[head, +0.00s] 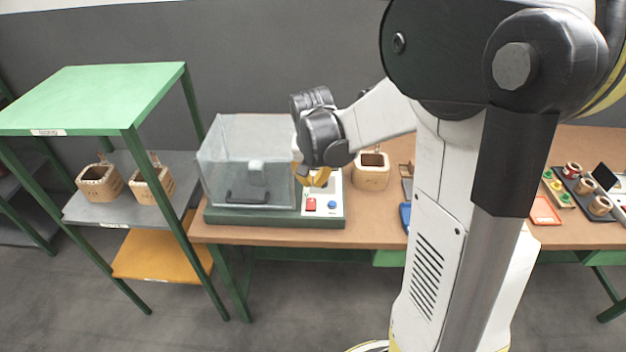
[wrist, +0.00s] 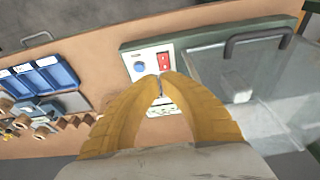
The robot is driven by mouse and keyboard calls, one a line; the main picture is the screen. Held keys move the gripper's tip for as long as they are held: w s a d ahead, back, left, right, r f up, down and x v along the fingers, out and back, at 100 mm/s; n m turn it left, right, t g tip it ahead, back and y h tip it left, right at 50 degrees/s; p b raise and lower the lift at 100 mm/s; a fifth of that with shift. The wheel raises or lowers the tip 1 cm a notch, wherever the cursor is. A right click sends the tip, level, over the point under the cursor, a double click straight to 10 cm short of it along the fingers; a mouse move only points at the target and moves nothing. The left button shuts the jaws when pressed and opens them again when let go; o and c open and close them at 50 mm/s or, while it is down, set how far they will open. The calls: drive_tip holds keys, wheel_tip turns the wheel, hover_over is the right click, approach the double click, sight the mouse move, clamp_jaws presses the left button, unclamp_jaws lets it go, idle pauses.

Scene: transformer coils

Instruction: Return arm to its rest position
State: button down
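My gripper (head: 318,178) hangs over the control panel of the test station, at the end of my bent arm. In the wrist view its yellow fingers (wrist: 160,77) meet at the tips with nothing between them, so it is shut and empty. The tips point at the control panel (wrist: 146,62), which has a red switch (wrist: 164,61) and a blue button (wrist: 139,66). The head view also shows the red switch (head: 311,204) and the blue button (head: 332,205) just below the fingers. I cannot tell whether the fingers touch the panel.
A clear cover (head: 232,165) stands left of the panel on the wooden bench (head: 270,233). Trays with small parts (head: 580,192) lie at the right.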

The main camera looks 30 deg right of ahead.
idle(0.4)
drive_tip(key=s+a+r+n+t+y+b, duration=0.1)
drive_tip(key=s+a+r+n+t, duration=0.3)
drive_tip(key=s+a+r, duration=0.5)
drive_tip(key=s+a+n, duration=0.2)
drive_tip(key=s+a, duration=0.3)
drive_tip(key=s, duration=0.1)
drive_tip(key=shift+s+r+n+t+y, duration=0.2)
drive_tip(key=shift+n+t+y, duration=0.1)
drive_tip(key=shift+n+t, duration=0.1)
